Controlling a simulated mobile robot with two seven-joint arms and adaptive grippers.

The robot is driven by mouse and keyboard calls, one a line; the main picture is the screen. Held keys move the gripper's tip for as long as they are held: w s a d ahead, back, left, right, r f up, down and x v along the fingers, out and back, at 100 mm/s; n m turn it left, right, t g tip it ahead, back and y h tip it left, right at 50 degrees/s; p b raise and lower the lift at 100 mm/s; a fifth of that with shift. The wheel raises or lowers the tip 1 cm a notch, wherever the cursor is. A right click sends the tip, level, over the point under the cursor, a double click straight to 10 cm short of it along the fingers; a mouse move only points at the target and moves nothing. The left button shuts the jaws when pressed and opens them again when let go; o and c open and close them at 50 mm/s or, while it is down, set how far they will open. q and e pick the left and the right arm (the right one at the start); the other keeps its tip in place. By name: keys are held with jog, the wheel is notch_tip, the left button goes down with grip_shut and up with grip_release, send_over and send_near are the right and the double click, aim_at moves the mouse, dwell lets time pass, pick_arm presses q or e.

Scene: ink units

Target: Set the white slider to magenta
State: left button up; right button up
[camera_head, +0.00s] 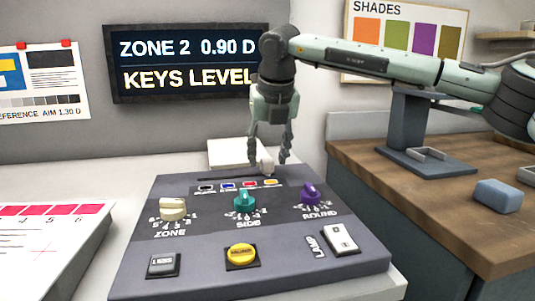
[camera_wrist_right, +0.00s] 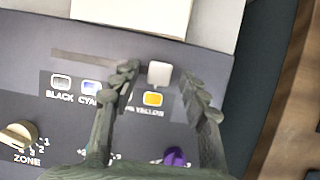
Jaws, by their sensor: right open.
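The white slider (camera_head: 265,163) sits near the right end of its dark slot at the back of the grey console (camera_head: 190,190). In the right wrist view the slider (camera_wrist_right: 160,72) stands above the yellow window (camera_wrist_right: 153,99). The magenta window (camera_head: 250,184) is just left of yellow in the head view; my finger hides it in the wrist view. My right gripper (camera_head: 269,155) is open and points down, with its fingers on either side of the slider. Gaps show on both sides in the wrist view (camera_wrist_right: 159,80). My left gripper is not in view.
The console also carries a cream zone knob (camera_head: 173,209), a teal side knob (camera_head: 244,201), a purple round knob (camera_head: 309,193), a yellow button (camera_head: 241,255) and a white lamp switch (camera_head: 341,237). A lit display (camera_head: 188,62) hangs behind. The slot left of the slider is clear.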

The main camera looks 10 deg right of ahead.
jog(key=shift+w+f, duration=0.2)
jog(key=shift+f, duration=0.15)
jog(key=shift+c, duration=0.6)
grip_shut()
